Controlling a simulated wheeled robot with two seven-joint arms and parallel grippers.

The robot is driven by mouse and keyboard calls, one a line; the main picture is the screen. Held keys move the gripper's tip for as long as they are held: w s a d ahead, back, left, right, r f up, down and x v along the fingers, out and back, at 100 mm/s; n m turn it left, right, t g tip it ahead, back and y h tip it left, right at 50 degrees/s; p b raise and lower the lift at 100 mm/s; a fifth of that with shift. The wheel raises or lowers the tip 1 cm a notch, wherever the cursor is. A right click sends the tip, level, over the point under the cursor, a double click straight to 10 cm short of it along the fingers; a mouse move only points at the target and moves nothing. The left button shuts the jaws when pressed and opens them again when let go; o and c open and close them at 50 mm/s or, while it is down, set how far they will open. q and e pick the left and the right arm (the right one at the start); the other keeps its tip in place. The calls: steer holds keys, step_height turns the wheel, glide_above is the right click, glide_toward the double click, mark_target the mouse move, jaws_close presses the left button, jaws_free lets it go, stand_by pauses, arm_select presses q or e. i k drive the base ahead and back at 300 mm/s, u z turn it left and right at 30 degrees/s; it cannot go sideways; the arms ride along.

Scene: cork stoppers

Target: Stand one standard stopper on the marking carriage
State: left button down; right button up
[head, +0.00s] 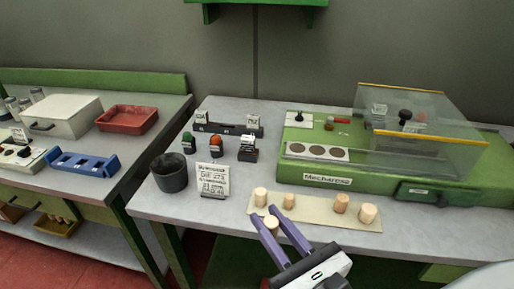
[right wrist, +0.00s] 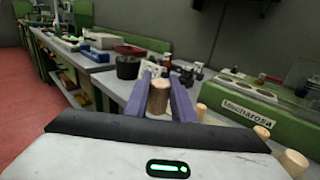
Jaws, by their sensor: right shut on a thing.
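My right gripper (head: 264,213) is shut on a pale cork stopper (head: 271,223), held between its purple fingers near the bench's front edge. In the right wrist view the stopper (right wrist: 158,98) is upright between the fingers. Several other stoppers stand on a beige strip (head: 315,212), including a left one (head: 260,196), a smaller one (head: 288,201) and a right one (head: 368,213). The green machine (head: 380,184) behind carries a pale plate (head: 298,148) with three dark round spots. I cannot tell whether this plate is the marking carriage. My left gripper is not in view.
A clear cover (head: 430,125) stands over the machine's right part. A dark cup (head: 170,175), a printed card (head: 213,181) and green, red and black-topped stamps stand to the left. A side bench holds a red tray (head: 127,119) and a blue rack (head: 84,164).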

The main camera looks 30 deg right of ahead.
mark_target(297, 148)
steer(key=u, duration=1.45)
steer(key=k, duration=0.95)
steer(key=z, duration=1.15)
steer(key=i, duration=0.5)
